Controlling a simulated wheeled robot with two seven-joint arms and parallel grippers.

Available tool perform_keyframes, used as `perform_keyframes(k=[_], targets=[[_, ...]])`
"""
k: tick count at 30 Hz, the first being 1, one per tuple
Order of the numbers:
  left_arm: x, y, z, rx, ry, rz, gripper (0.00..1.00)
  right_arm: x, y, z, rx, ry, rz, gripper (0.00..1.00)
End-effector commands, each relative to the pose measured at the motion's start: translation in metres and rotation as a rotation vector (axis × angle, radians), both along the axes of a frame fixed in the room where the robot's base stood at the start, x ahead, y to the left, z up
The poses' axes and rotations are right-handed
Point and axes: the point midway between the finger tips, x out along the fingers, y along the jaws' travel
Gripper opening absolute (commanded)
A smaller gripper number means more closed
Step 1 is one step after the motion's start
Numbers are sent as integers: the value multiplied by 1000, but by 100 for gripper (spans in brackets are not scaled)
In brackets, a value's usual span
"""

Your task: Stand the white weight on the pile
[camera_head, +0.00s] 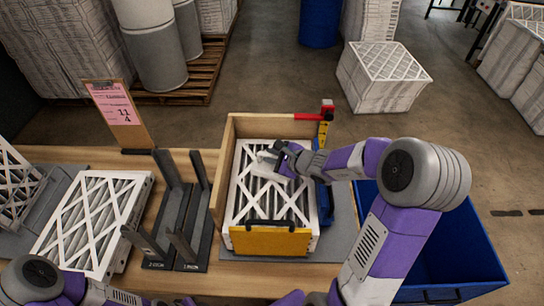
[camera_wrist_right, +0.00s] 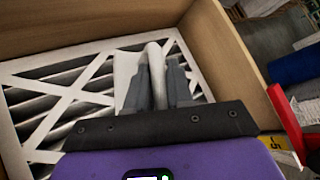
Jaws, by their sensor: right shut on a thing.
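My right gripper (camera_head: 284,158) is shut on the white weight (camera_head: 268,156) above the pile of filters (camera_head: 250,207) in the wooden box. In the right wrist view the weight (camera_wrist_right: 155,72) shows as a pale upright piece between the two grey fingers (camera_wrist_right: 156,90). The pile's top is a white lattice frame over dark pleats (camera_wrist_right: 62,100). The fingers hide much of the weight. I cannot tell whether its underside touches the pile. Part of my left arm shows at the bottom left of the head view; its gripper is not visible.
The wooden box (camera_head: 221,180) has high walls around the pile and a yellow front panel (camera_head: 268,242). A red-topped post (camera_head: 327,108) stands at its back right corner. A blue bin (camera_head: 458,255) is at the right. Dark metal uprights (camera_head: 172,215) and another filter (camera_head: 95,215) lie left.

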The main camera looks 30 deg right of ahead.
Motion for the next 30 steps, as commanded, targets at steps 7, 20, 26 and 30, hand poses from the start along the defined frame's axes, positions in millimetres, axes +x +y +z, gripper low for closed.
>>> perform_keyframes(k=[7,20,26,30], targets=[[0,0,-6,0,0,0,42,2,0,-15,1,-12,1,0],[0,0,-14,0,0,0,42,2,0,-49,-1,-11,1,0],[0,0,-14,0,0,0,42,-1,0,-53,-1,1,-1,32],[0,0,-14,0,0,0,42,0,0,-53,-1,1,-1,47]])
